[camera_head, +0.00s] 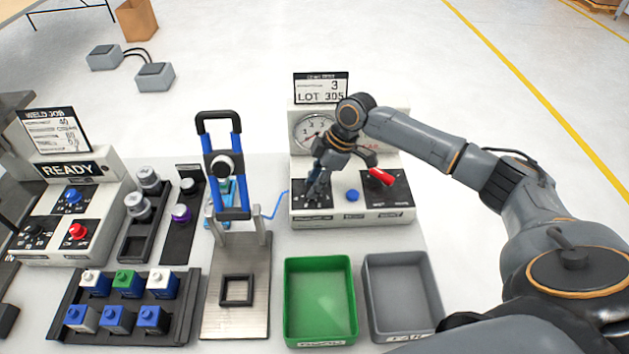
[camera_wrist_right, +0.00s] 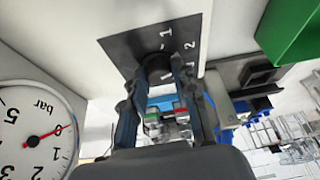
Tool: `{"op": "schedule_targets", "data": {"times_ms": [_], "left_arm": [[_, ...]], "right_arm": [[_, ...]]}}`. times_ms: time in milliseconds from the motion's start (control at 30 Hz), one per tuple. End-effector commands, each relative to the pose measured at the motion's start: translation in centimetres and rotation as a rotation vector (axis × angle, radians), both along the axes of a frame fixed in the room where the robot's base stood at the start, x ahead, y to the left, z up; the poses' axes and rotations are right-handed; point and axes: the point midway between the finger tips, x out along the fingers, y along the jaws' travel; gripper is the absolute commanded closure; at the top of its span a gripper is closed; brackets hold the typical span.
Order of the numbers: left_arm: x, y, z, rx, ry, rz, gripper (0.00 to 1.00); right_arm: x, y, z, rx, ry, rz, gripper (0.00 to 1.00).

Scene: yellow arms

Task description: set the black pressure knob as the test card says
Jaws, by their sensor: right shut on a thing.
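The test card (camera_head: 321,88) stands behind the test station (camera_head: 350,214) and shows a large 3 above "LOT 305". The black pressure knob (camera_wrist_right: 157,66) sits on a black plate with white numbers, of which 1 and 2 are readable. My right gripper (camera_head: 316,190) is over the left panel of the station, pointing down. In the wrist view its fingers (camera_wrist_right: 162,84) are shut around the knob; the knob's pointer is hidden. The pressure gauge (camera_wrist_right: 38,135) has its red needle near 0; it shows partly behind my arm in the head view (camera_head: 313,130). My left gripper is not in view.
A red lever (camera_head: 381,177) and a blue button (camera_head: 352,195) are on the same station. A green bin (camera_head: 320,342) and a grey bin (camera_head: 372,300) stand in front. A blue-handled press (camera_head: 209,170) stands close on the left.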

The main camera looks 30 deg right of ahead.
Motion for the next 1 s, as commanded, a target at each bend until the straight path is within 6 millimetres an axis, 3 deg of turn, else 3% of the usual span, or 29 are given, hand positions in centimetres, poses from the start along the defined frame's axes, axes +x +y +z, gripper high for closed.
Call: {"op": "schedule_targets", "data": {"times_ms": [700,1000], "left_arm": [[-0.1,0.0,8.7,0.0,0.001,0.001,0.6],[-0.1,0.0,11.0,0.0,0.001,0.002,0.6]], "right_arm": [[-0.4,0.3,0.6,0.001,0.003,-0.517,1.0],[-0.3,0.3,0.4,0.001,0.0,-0.688,1.0]]}}
